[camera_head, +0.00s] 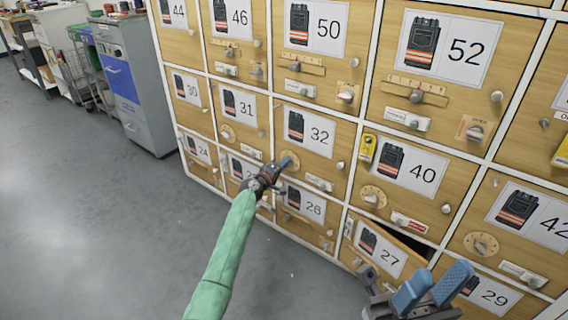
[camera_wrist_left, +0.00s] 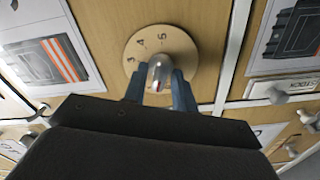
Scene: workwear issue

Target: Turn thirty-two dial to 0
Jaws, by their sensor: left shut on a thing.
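The door labelled 32 (camera_head: 309,132) is in the middle of the head view. Its round wooden dial (camera_head: 294,159) is low on the left of the door, partly hidden by my left gripper (camera_head: 284,163). In the left wrist view the dial (camera_wrist_left: 180,48) shows a few digits along its upper left; the rest is hidden or unreadable. A grey knob (camera_wrist_left: 157,70) with a small red mark stands at its centre. The blue fingers of my left gripper (camera_wrist_left: 160,92) are shut on this knob, one on each side. My right gripper (camera_head: 432,287) is open and empty at the lower right.
Numbered wooden locker doors surround door 32, several with dials, sliders or knobs. Door 27 (camera_head: 376,251) stands slightly ajar beside my right gripper. A grey cabinet with a blue panel (camera_head: 118,76) stands at the left. The grey floor (camera_head: 95,225) is clear.

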